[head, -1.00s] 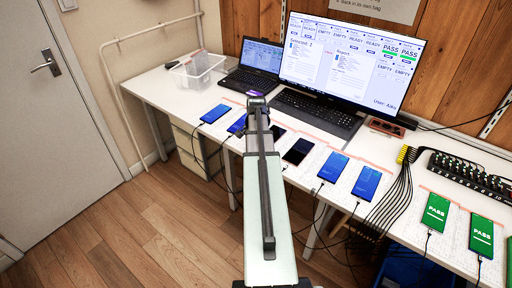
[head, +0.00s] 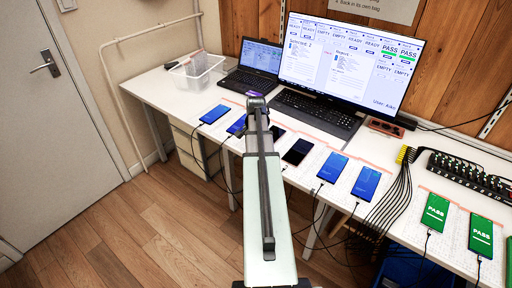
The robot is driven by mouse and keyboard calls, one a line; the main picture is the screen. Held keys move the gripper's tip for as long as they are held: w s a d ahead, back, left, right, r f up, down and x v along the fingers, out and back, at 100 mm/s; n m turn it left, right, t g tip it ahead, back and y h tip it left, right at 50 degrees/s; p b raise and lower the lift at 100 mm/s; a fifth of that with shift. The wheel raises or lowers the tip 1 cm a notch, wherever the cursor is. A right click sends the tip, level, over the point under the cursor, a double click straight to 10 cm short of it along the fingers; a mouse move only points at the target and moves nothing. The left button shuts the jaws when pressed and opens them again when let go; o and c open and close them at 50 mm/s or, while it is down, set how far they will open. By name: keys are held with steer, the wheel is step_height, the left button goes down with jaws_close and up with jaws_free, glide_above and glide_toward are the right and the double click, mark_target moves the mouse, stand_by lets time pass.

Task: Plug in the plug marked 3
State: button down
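My gripper (head: 256,100) is at the far end of my arm, over the table in front of the laptop, and is seen from behind. My arm hides its fingers, so I cannot tell whether it is open or holds anything. Two phones with dark screens, one partly behind my arm (head: 278,131) and one to its right (head: 297,151), lie on the table. Black cables (head: 318,207) hang from the table's front edge near the phones. No plug with a readable 3 shows; any marking is too small or hidden.
Blue-lit phones lie left (head: 215,114) and right (head: 333,168) of my arm. Green PASS phones (head: 436,212) lie farther right. A large monitor (head: 350,60), laptop (head: 252,68), keyboard (head: 315,113), clear bin (head: 197,70) and black hub (head: 472,177) stand behind.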

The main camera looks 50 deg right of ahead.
steer(key=shift+d, duration=0.1)
stand_by(0.7)
steer(key=c, duration=1.1)
jaws_free()
steer(key=shift+r, duration=0.15)
steer(key=shift+a+r, duration=0.25)
steer(key=shift+r, duration=0.95)
steer(key=shift+a+r, duration=0.25)
steer(key=shift+r, duration=0.9)
